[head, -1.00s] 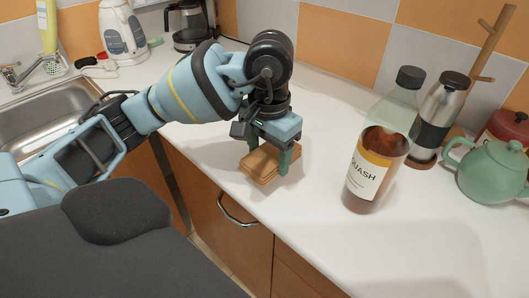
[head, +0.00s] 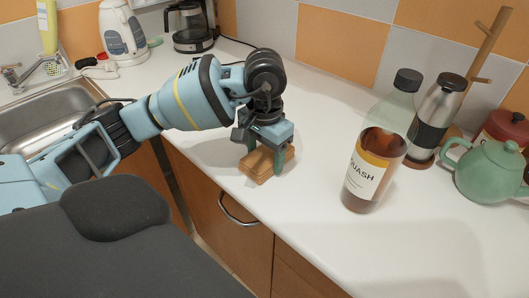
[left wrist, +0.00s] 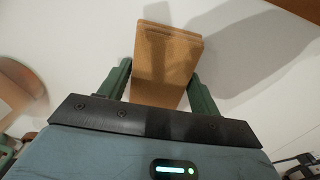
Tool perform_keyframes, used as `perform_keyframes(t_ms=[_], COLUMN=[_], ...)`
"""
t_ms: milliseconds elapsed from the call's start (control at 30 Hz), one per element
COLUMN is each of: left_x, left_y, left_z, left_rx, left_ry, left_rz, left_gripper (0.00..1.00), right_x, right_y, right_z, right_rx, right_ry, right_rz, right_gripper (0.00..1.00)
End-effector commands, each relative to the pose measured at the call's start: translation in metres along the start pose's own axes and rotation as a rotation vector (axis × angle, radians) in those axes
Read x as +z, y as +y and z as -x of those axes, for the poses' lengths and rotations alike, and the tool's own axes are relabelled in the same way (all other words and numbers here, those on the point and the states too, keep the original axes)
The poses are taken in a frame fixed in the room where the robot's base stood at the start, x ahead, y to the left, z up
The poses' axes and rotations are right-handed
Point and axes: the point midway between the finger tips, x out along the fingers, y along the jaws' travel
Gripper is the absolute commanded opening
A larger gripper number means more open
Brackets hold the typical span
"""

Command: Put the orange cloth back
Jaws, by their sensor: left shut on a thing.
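The orange cloth (head: 258,168) is a flat, folded, orange-brown stack at the white counter's front edge side, in the middle of the head view. My left gripper (head: 264,158) points down and is shut on it, with one green finger on each side. In the left wrist view the cloth (left wrist: 165,62) sits between the two green fingers (left wrist: 160,88) and sticks out past their tips. The cloth is at or just above the counter; I cannot tell if it touches. My right gripper is not in view.
A squash bottle (head: 373,165) stands to the right of my left gripper. Behind it are a steel flask (head: 432,120) and a green teapot (head: 488,172). A sink (head: 45,125), kettle (head: 123,32) and coffee maker (head: 192,28) are at the left. The counter (head: 330,110) behind the gripper is clear.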

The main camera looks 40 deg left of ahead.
Motion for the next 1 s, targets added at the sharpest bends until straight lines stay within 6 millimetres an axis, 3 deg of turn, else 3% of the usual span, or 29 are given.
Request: perform_keyframes(t_ms=[233, 267, 400, 767, 1000], left_x=[0.0, 0.0, 0.0, 0.0, -0.001], left_y=[0.0, 0.0, 0.0, 0.0, 0.0], left_z=[-0.005, -0.004, -0.004, 0.001, 0.035], left_rx=[0.0, 0.0, 0.0, 0.0, 0.001], left_ry=[-0.002, -0.001, -0.001, 0.001, 0.005], left_rz=[0.0, 0.0, 0.0, 0.0, -0.001], left_gripper=[0.42, 0.67, 0.85, 0.85, 0.85], right_x=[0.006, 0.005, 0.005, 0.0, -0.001], right_y=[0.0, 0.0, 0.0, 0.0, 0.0], right_z=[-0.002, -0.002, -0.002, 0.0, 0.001], right_rx=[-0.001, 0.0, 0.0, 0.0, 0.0], right_ry=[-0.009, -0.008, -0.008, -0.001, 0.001], right_rz=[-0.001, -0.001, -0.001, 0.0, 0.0], right_gripper=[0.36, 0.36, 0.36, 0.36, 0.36])
